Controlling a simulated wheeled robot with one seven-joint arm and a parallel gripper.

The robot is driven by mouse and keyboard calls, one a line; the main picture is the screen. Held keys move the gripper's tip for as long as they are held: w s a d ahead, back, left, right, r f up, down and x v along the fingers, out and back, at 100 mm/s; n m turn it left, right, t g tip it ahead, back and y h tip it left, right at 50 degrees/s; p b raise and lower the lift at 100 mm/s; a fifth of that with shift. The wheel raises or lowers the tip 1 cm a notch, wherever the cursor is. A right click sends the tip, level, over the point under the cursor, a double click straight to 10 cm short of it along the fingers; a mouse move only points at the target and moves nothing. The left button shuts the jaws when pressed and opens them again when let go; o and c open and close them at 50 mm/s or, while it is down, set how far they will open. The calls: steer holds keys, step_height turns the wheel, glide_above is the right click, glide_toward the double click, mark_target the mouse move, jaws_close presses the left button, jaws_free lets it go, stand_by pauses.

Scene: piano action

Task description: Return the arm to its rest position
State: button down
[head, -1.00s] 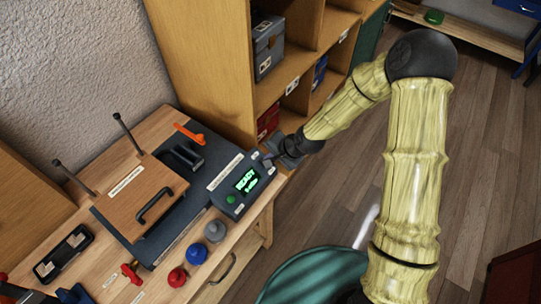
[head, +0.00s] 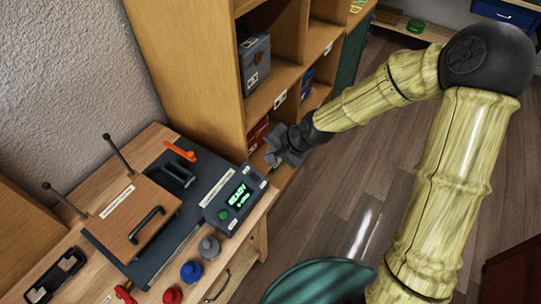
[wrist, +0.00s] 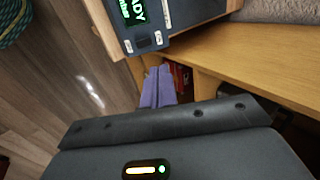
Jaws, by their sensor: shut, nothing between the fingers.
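My gripper (head: 272,158) is in the middle of the head view, beyond the right end of the workbench (head: 262,208) and in front of the wooden shelf unit. It is shut and empty. In the wrist view its two purplish fingers (wrist: 158,86) lie side by side. My arm reaches in from the right with its dark elbow high up. The dark control box (head: 236,201) with a green READY display stands on the bench near the gripper. The box also shows at the top of the wrist view (wrist: 182,12).
The shelf unit (head: 190,70) holds a grey box (head: 255,62) and red and blue items. A wooden press-like fixture (head: 138,222) with a black handle stands on the bench. Blue (head: 191,272) and grey (head: 209,248) knobs line the bench's front. Floor (head: 345,190) is open beneath the arm.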

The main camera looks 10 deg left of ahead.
stand_by(0.3)
steer(key=s+d+r+n+h, duration=0.2)
steer(key=s+d, duration=0.3)
steer(key=d, duration=0.6)
steer(key=s+d+r+n+h, duration=0.2)
steer(key=s+d+r+h, duration=0.2)
steer(key=d, duration=0.8)
steer(key=shift+s+n, duration=0.3)
steer(key=shift+s, duration=0.5)
